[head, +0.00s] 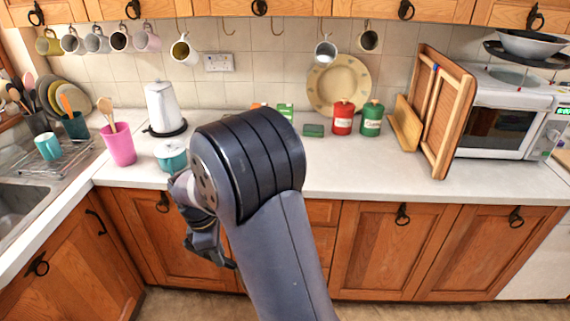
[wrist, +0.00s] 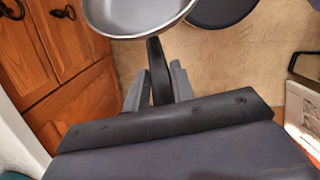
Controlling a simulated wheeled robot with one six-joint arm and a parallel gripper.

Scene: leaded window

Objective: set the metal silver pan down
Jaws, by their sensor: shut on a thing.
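In the wrist view, the silver pan (wrist: 137,20) is at the top, partly cut off by the frame edge. Its dark handle (wrist: 155,60) points back to my gripper (wrist: 158,90), whose two grey fingers are shut on it. The pan hangs over the floor, in front of the cabinet doors. In the head view, my gripper (head: 212,248) is below counter height in front of the lower cabinets. I cannot make out the pan there; my arm covers part of that area.
The white counter (head: 330,172) has free room in front of the red canister (head: 343,118) and green canister (head: 372,120). A teal pot (head: 171,156), a white kettle (head: 165,107) and a pink utensil cup (head: 119,146) stand at left. Wooden racks (head: 440,110) stand beside the microwave (head: 500,125).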

